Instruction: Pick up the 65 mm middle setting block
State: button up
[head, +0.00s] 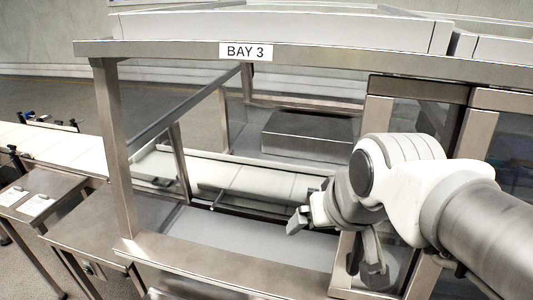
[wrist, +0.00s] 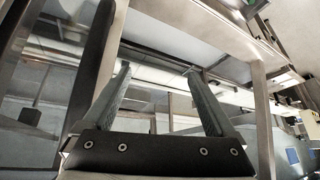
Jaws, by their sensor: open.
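I cannot make out the 65 mm middle setting block in either view. My gripper (wrist: 157,75) shows in the wrist view with its two grey tapered fingers spread apart and nothing between them. In the head view my arm reaches in from the right, and its wrist is at the front opening of the bay marked BAY 3 (head: 245,51).
A steel frame with a left post (head: 115,150) and a front sill (head: 200,270) bounds the bay. Inside are a pale conveyor (head: 235,178), a grey deck (head: 215,235) and a steel box (head: 308,135). Glazed panels stand at the right. A side table (head: 110,222) is at the left.

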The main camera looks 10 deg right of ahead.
jog(key=w+d+f+m+t+b, duration=0.25)
jog(key=w+f+b, duration=0.85)
jog(key=w+f, duration=0.6)
jog(key=w+d+f+t+h+b, duration=0.1)
jog(key=w+d+f+h+b, duration=0.1)
jog(key=w+f, duration=0.3)
jog(key=w+d+f+m+t+h+b, duration=0.1)
jog(key=w+d+f+b, duration=0.3)
jog(key=w, duration=0.6)
jog(key=w+d+f+m+t+h+b, duration=0.1)
jog(key=w+d+f+t+h+b, duration=0.1)
jog(key=w+d+f, duration=0.3)
jog(key=shift+w+d+f+h+b, duration=0.15)
jog(key=shift+w+f+b, duration=0.15)
jog(key=shift+w, duration=0.3)
jog(key=shift+w+a+f+h+b, duration=0.1)
jog(key=shift+w+f+h+b, duration=0.15)
jog(key=shift+w+f, duration=0.3)
jog(key=shift+w+d+f+h+b, duration=0.1)
jog(key=shift+w+f+b, duration=0.15)
jog(key=shift+w, duration=0.4)
jog(key=shift+r+b+x, duration=0.1)
jog(key=shift+b+x, duration=0.25)
jog(key=shift+x, duration=1.15)
jog(key=shift+r+b+x, duration=0.15)
jog(key=shift+b+x, duration=0.2)
jog(key=shift+x, duration=1.2)
jog(key=shift+w, duration=0.1)
jog(key=shift+c, duration=0.3)
grip_shut()
